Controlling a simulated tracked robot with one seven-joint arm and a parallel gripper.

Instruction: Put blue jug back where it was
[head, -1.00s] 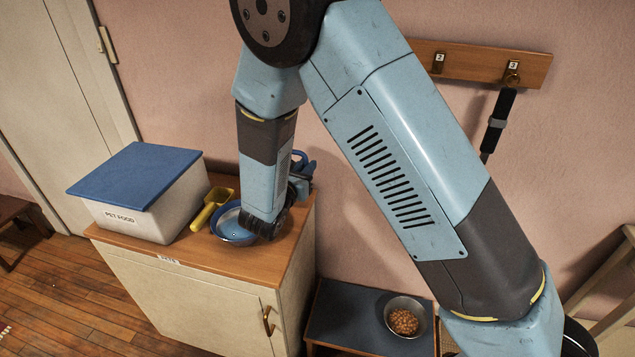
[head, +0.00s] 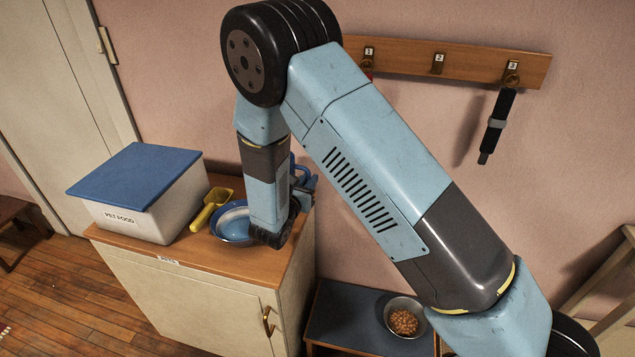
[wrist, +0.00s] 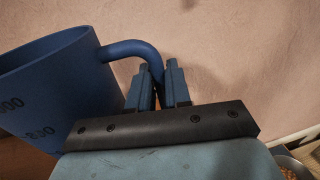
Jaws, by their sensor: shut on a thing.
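The blue jug (wrist: 60,85) fills the left of the wrist view, with dark number marks on its side. Its curved handle (wrist: 130,48) runs between the two fingers of my gripper (wrist: 158,88), which is shut on it. The jug looks slightly tilted in that view. In the head view, my gripper (head: 302,188) is above the right end of the cabinet top, near the wall. Only a small blue part of the jug (head: 292,163) shows there; my arm hides the rest. What lies under the jug is hidden.
The cabinet top (head: 185,246) carries a blue-lidded pet food bin (head: 140,190), a yellow scoop (head: 212,208) and a blue bowl (head: 232,222). A numbered hook rail (head: 405,57) is on the wall. A food bowl (head: 403,318) sits on a low blue-topped stand (head: 345,318).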

